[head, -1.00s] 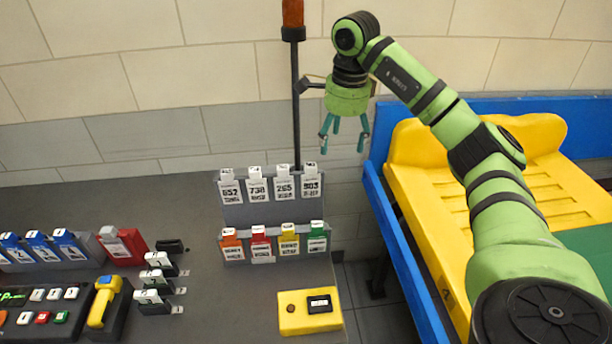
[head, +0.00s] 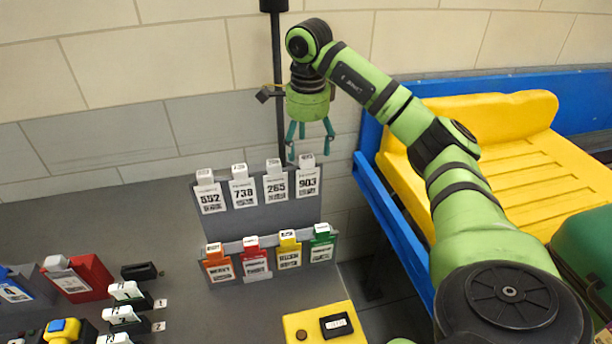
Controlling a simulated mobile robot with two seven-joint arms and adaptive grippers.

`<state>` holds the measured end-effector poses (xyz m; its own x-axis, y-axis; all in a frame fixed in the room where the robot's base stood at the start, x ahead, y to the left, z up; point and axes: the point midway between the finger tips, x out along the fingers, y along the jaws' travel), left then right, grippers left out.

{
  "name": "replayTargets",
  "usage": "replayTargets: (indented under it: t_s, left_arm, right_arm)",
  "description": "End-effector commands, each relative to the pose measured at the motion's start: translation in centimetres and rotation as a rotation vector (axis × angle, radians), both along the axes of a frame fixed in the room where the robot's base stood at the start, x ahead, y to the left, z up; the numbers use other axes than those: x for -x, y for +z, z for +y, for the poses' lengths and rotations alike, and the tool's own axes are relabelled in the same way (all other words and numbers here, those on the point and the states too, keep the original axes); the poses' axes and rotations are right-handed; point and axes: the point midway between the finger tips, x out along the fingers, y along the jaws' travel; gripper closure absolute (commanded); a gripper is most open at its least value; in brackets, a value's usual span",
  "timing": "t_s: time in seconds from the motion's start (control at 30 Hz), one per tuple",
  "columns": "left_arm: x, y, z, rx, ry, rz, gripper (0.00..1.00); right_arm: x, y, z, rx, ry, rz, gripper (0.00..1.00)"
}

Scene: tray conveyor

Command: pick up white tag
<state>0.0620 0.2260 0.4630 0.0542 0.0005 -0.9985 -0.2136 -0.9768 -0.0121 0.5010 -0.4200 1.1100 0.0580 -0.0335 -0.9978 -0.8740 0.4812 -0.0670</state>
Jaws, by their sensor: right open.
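Several white tags stand in the upper row of a grey rack. They are marked 552 (head: 210,197), 738 (head: 243,192), 265 (head: 275,187) and 903 (head: 308,182). The frames do not show which one the task means. My right gripper (head: 309,154) points down with its teal fingers apart and empty. In the picture its fingertips lie just above the tops of the 265 and 903 tags, with no clear contact. My left gripper is out of view.
The rack's lower row holds orange (head: 218,266), red (head: 255,262), yellow (head: 288,253) and green (head: 321,247) tags. A dark pole (head: 277,70) stands behind my gripper. A yellow box (head: 318,322) sits in front. A blue-railed conveyor (head: 390,215) is at right.

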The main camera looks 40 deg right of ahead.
Motion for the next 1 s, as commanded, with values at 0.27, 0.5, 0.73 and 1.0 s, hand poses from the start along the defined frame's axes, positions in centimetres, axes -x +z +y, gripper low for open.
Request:
replayTargets:
  t_s: [0.27,0.5,0.73,1.0]
  left_arm:
    - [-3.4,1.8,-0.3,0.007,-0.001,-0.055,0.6]
    - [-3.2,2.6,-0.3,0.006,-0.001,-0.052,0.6]
    - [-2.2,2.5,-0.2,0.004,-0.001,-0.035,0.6]
    - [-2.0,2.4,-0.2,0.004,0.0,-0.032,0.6]
  right_arm:
    - [0.0,-2.7,-0.1,0.001,-0.001,0.004,0.27]
    - [-0.1,-5.7,-0.2,0.0,0.0,0.001,0.27]
    - [-0.2,-6.1,-0.2,0.0,0.0,-0.001,0.27]
    - [-0.2,-6.1,-0.2,0.0,0.0,-0.001,0.89]
